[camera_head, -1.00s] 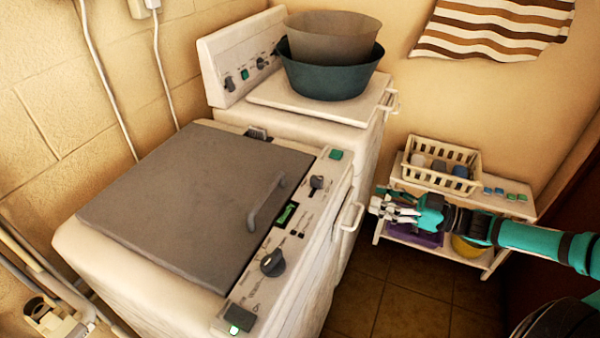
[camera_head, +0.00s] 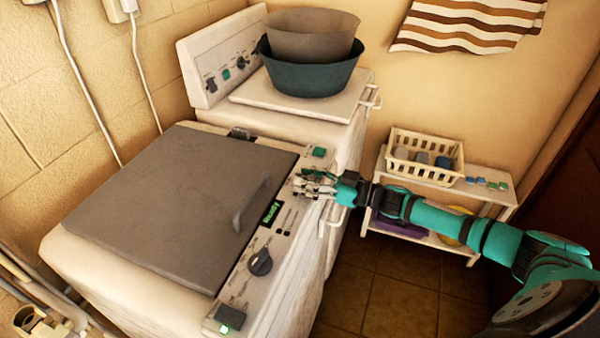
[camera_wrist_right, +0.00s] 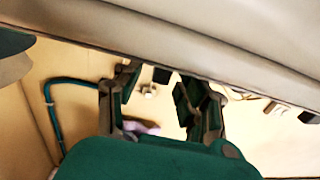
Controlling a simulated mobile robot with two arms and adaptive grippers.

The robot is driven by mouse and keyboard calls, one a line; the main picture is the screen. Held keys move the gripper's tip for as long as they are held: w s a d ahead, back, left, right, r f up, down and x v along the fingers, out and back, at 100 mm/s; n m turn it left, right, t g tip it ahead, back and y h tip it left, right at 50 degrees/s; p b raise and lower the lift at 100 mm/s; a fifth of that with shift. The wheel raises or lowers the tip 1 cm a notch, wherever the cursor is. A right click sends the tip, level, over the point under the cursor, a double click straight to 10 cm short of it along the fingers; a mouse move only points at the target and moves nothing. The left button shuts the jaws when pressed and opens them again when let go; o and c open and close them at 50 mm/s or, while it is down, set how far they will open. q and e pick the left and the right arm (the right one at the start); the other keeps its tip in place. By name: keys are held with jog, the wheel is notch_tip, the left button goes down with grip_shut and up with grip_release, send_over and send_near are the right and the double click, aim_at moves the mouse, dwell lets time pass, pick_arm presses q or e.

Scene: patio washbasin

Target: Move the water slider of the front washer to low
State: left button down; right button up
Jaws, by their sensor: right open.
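The front washer (camera_head: 90,255) has a closed grey lid (camera_head: 190,185) and a control panel (camera_head: 236,290) along its right edge. Small dark sliders (camera_head: 286,218) sit on the panel beside the lit green display (camera_head: 271,213); their labels are too small to read, so I cannot tell which one is water or its setting. My right gripper (camera_head: 308,184) is open and empty over the far part of the panel. It covers the upper knob, and I cannot tell whether it touches. In the right wrist view its fingers (camera_wrist_right: 158,95) are spread apart. My left gripper is out of view.
A large dark knob (camera_head: 261,262) and a green-lit button (camera_head: 230,317) lie nearer on the panel. A second washer behind carries stacked basins (camera_head: 310,70). A white shelf (camera_head: 488,187) with a basket (camera_head: 425,150) stands to the right, behind my arm.

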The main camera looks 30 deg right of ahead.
jog(key=shift+x, duration=0.95)
grip_shut()
